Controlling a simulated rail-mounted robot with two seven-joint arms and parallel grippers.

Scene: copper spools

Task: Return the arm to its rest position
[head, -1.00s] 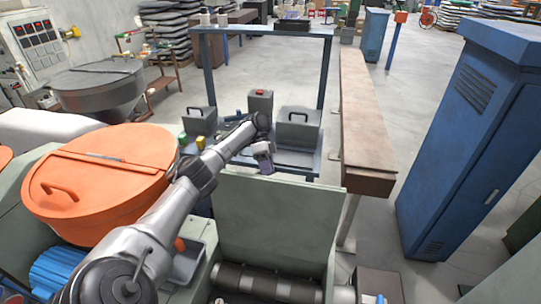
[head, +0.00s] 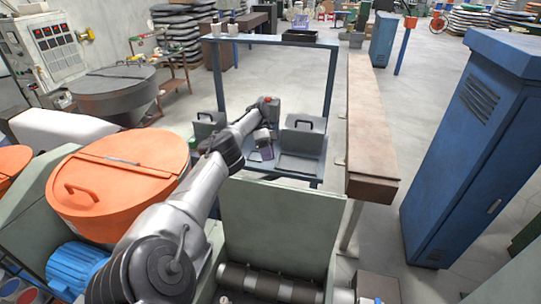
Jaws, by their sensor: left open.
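My left arm comes in from the lower left and reaches forward over the green machine. My left gripper (head: 266,152) hangs at the arm's far end, in front of the blue-framed bench (head: 329,108). It looks small and far off; it is open, and I see nothing held in it. A grey box with a black handle (head: 302,133) stands on the bench just right of the gripper. My right gripper is not in view.
An orange lidded drum (head: 120,210) stands left of the arm. The green machine's upright panel (head: 281,212) is below the gripper. A long brown beam (head: 368,130) and a blue cabinet (head: 468,150) stand to the right. Grey floor lies open between them.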

